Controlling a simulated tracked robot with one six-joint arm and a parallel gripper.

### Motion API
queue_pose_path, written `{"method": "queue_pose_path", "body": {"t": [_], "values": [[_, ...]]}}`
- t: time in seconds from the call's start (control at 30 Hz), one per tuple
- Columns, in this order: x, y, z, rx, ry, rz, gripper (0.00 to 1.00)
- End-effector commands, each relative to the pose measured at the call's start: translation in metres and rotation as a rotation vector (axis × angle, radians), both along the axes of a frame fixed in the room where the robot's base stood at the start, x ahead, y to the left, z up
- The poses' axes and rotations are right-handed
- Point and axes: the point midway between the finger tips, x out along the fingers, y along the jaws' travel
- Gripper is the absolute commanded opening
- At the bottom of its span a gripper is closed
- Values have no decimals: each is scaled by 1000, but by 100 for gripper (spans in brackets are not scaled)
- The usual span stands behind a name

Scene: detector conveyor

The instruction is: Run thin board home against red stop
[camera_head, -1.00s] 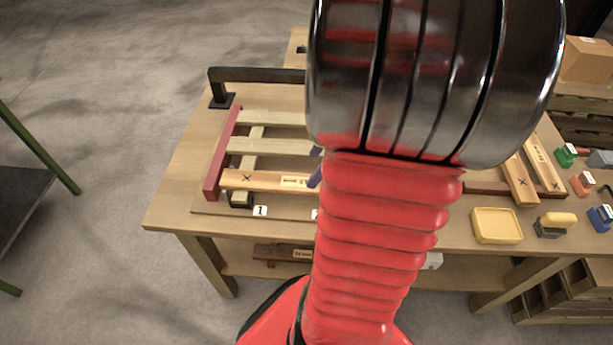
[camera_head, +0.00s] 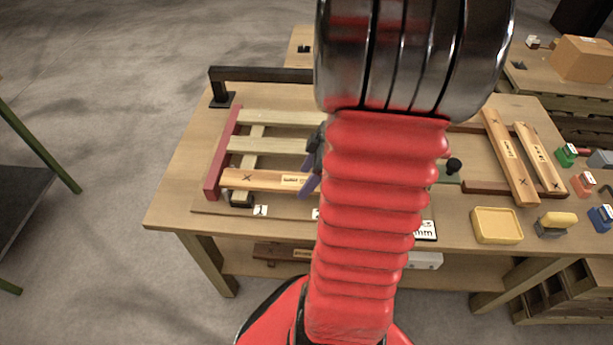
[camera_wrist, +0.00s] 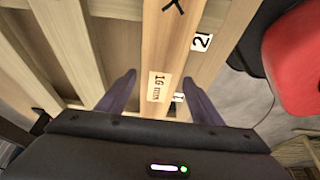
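A light wooden board (camera_head: 262,180) marked X lies across the rails at the front of the jig. Its label reads "16 mm" in the wrist view (camera_wrist: 158,87). Its left end is at or very close to the red stop (camera_head: 213,176); I cannot tell whether they touch. My gripper (camera_wrist: 158,78) is open, its two purple fingers on either side of the board near the labelled end. A finger also shows at the board's right end in the head view (camera_head: 310,178). My arm hides the jig's right part.
A black bar (camera_head: 260,74) spans the jig's back. Two more boards (camera_head: 510,160) (camera_head: 541,160) lie at the right. A yellow tray (camera_head: 497,226) and several coloured blocks (camera_head: 566,154) stand at the bench's right end.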

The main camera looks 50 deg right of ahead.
Motion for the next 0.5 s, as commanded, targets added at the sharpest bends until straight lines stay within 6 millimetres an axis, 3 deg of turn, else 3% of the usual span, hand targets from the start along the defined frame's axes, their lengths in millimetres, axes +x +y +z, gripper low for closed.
{"method": "queue_pose_path", "body": {"t": [0.5], "values": [[0,0,0,0,0,-1,23]]}}
